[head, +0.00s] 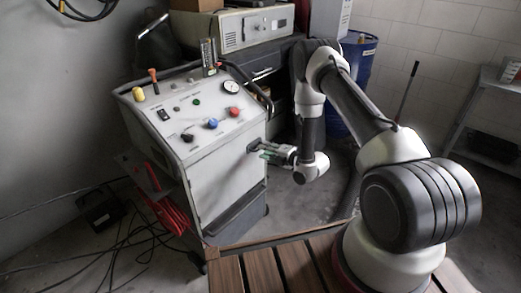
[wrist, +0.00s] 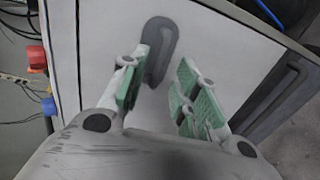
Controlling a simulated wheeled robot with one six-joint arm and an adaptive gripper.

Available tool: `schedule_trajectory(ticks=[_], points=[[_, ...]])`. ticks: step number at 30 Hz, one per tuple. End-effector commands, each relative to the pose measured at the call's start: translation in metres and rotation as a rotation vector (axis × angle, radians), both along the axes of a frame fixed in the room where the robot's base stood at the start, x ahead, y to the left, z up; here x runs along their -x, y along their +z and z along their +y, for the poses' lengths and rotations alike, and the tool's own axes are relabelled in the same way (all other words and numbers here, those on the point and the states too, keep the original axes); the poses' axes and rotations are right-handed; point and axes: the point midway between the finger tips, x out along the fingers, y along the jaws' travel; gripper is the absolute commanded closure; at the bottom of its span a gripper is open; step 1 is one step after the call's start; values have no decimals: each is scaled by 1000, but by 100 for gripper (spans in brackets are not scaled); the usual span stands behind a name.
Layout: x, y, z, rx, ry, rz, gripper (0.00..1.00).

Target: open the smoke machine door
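The smoke machine (head: 190,125) is a grey wheeled cabinet with a sloped control panel, left of centre in the head view. Its door (head: 225,185) is the pale front panel and looks closed. A dark oval handle (head: 254,145) sits near the door's upper right; in the wrist view the handle (wrist: 160,48) is at the upper middle. My gripper (head: 266,151) is at the handle. In the wrist view my gripper (wrist: 157,90) is open, with green-padded fingers apart. The handle's near end lies by the left finger; I cannot tell whether they touch.
Red cables (head: 172,212) hang at the machine's left side, and black cables (head: 110,245) lie on the floor. A grey device (head: 243,28) stands behind on a dark cabinet. A blue barrel (head: 357,65) is behind my arm. A wooden slatted surface (head: 265,270) is in front.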

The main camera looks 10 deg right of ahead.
Motion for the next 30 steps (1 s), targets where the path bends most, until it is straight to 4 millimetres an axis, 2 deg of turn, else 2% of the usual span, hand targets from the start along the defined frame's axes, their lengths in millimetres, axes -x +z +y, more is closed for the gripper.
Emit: schedule_trajectory(ticks=[6,17,22,30], points=[[-24,-7,18,-1,0,1,69],[-31,-9,22,-2,-2,2,69],[-31,-9,22,-2,-2,2,98],[-30,-9,22,-1,-2,3,100]])
